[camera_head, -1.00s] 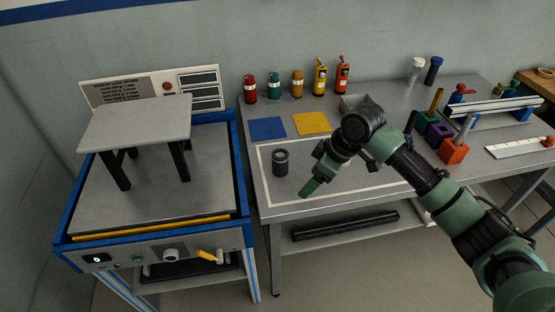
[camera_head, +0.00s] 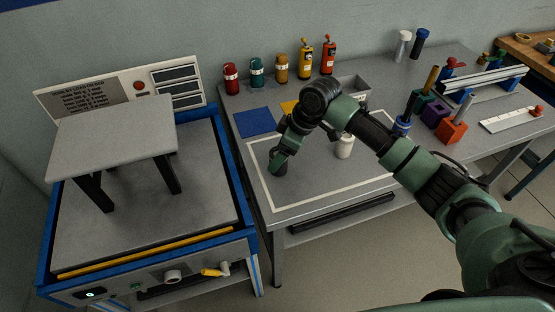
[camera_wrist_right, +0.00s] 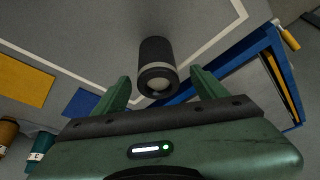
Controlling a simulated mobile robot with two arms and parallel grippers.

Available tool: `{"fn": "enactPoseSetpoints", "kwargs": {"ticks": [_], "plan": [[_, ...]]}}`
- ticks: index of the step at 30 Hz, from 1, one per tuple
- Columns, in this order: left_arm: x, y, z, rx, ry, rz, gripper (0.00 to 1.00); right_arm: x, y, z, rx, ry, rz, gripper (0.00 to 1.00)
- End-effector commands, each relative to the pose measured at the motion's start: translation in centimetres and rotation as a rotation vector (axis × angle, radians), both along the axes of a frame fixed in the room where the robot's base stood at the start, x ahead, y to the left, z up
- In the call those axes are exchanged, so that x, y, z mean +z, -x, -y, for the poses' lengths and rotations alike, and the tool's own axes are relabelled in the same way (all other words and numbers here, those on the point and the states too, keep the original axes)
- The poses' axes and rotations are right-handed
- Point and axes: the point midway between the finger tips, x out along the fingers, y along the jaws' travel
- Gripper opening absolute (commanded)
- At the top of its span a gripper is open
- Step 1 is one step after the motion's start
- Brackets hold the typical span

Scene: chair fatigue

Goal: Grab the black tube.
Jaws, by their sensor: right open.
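The black tube (camera_wrist_right: 156,66) is a short dark cylinder with a pale band and an open end. In the right wrist view it stands just ahead of and between the two green fingers of my right gripper (camera_wrist_right: 160,92). The fingers are apart, with a gap to the tube on both sides. In the head view my right gripper (camera_head: 281,163) points down at the tube's place on the white-outlined area and mostly hides it. My left gripper is not in view.
A white cylinder (camera_head: 344,147) stands to the right of my right gripper. Blue (camera_head: 255,122) and yellow (camera_head: 290,107) squares lie behind it. Several coloured bottles (camera_head: 282,68) line the back. The blue-framed test stand (camera_head: 228,170) with a small grey stool (camera_head: 112,140) is at left.

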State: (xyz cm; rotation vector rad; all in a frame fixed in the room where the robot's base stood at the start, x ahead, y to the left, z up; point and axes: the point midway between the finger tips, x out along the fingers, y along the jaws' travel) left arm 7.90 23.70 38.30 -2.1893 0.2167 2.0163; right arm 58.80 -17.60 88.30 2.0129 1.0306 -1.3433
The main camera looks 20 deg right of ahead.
Motion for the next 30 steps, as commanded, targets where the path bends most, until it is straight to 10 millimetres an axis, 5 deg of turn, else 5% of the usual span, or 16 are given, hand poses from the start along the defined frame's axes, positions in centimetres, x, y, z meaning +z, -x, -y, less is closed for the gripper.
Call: {"fn": "enactPoseSetpoints", "kwargs": {"ticks": [9,17,24,30], "plan": [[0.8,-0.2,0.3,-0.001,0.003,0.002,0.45,-3.9,-1.0,-1.1,0.0,0.001,-0.001,0.72],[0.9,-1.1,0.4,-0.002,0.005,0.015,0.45,-4.2,-1.0,-1.2,0.001,0.001,0.001,0.72],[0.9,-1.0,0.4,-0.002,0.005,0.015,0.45,-4.1,-1.0,-1.2,0.001,0.001,0.001,0.06],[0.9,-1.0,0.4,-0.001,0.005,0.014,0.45,-4.1,-1.1,-1.2,0.0,0.001,0.002,0.04]]}}
